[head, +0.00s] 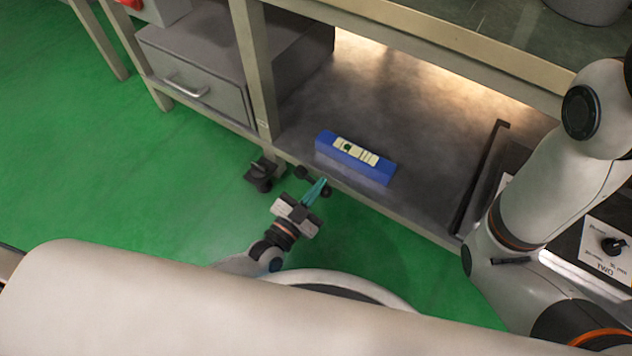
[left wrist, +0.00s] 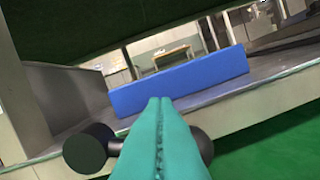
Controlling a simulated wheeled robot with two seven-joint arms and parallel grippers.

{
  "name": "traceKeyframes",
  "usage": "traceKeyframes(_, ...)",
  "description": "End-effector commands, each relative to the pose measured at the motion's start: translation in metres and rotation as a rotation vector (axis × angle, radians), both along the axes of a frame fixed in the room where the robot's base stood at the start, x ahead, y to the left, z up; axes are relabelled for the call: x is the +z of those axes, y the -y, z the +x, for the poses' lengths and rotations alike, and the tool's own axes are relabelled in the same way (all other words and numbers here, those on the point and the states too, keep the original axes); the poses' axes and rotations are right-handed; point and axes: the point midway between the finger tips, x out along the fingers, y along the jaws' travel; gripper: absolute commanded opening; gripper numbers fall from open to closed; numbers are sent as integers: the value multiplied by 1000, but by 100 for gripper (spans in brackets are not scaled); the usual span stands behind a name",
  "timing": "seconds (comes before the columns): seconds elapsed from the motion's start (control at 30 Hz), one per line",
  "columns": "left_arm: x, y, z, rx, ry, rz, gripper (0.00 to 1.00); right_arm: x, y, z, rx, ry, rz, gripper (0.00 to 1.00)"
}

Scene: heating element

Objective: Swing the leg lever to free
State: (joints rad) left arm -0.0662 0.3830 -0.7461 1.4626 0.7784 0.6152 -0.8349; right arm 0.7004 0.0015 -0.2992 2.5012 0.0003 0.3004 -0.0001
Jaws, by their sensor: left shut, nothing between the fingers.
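A dark lever (head: 302,173) with rounded black ends sits at the front edge of the bench's lower shelf, near the bench leg. I take it for the leg lever. In the left wrist view one black end (left wrist: 88,149) shows left of my fingers and another right of them. My left gripper (head: 318,186) is shut, with its teal fingers together and nothing between them. Its fingers overlap the middle of the lever in both views; I cannot tell whether they touch it. My right gripper is out of view.
A blue box (head: 375,172) with a pale label lies on the lower shelf (head: 420,135) just beyond my left gripper. A black foot-like part (head: 260,176) stands by the bench leg. A grey drawer (head: 200,85) is at left. The green floor at left is clear.

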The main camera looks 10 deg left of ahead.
Motion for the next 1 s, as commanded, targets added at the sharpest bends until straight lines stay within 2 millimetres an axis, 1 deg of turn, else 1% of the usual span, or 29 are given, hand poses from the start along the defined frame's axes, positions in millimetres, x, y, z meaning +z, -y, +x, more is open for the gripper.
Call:
traceKeyframes(0.03,-6,1,-2,0,1,-1,0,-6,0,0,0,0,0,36)
traceKeyframes(0.1,-7,1,-3,0,1,0,0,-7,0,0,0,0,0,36)
traceKeyframes(0.47,-6,1,-3,0,0,1,0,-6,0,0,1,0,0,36)
traceKeyframes(0.57,-10,0,-3,1,9,29,0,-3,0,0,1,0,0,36)
traceKeyframes(0.77,-19,-4,-3,2,49,138,0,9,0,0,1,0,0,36)
traceKeyframes(1.0,-23,-4,-3,-1,59,164,0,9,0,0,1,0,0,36)
